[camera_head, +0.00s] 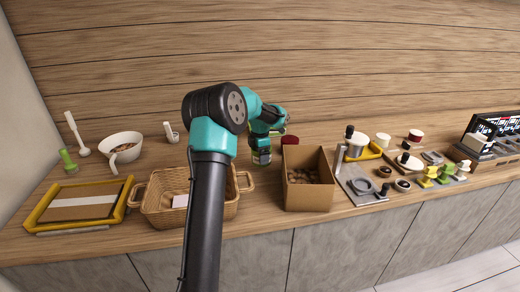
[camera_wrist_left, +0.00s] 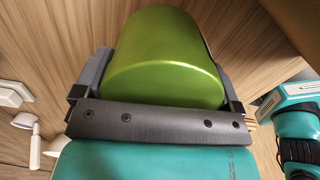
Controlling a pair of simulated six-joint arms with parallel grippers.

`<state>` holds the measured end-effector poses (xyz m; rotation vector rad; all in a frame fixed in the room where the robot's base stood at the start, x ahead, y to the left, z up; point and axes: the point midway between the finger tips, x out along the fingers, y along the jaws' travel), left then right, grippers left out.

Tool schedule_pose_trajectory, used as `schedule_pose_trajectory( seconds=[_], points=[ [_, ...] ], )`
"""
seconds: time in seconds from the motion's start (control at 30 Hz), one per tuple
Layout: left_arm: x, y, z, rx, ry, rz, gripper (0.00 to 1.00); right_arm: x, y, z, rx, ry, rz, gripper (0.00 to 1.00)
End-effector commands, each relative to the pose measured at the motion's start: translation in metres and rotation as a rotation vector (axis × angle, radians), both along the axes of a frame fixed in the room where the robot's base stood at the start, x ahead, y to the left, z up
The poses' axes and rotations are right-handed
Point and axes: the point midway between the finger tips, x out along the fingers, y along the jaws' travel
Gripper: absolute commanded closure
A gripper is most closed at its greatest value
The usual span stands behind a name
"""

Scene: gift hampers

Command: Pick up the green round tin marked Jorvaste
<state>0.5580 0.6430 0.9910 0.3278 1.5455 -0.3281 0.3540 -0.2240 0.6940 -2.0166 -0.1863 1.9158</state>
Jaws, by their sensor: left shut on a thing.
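The green round tin (camera_head: 261,157) is held in my left gripper (camera_head: 262,148), behind the basket and left of the cardboard box in the head view. In the left wrist view the tin (camera_wrist_left: 168,60) fills the space between the two fingers of my left gripper (camera_wrist_left: 165,85), which is shut on its sides. Its marking is not readable. I cannot tell whether its base touches the table.
A wicker basket (camera_head: 162,217) stands at the front, partly hidden by my arm. An open cardboard box (camera_head: 308,197) is right of it. A yellow-framed tray (camera_head: 45,213) and white bowl (camera_head: 121,140) are left. A dark red item (camera_head: 290,140) is behind the box.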

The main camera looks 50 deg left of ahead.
Motion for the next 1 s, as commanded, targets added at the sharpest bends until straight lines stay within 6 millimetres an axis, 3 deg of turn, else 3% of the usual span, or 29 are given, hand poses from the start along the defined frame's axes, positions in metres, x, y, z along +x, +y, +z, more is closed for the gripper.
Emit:
schedule_pose_trajectory(
  seconds=[0.3, 1.0],
  points=[
    [-0.023, -0.027, 0.004, 0.001, -0.001, 0.0, 0.42, 0.0, 0.0, 0.0, 0.0, 0.0, 0.0, 0.57],
    [-0.026, -0.03, 0.004, 0.001, 0.0, 0.0, 0.42, 0.0, 0.0, 0.0, 0.0, 0.0, 0.0, 0.57]
  ],
)
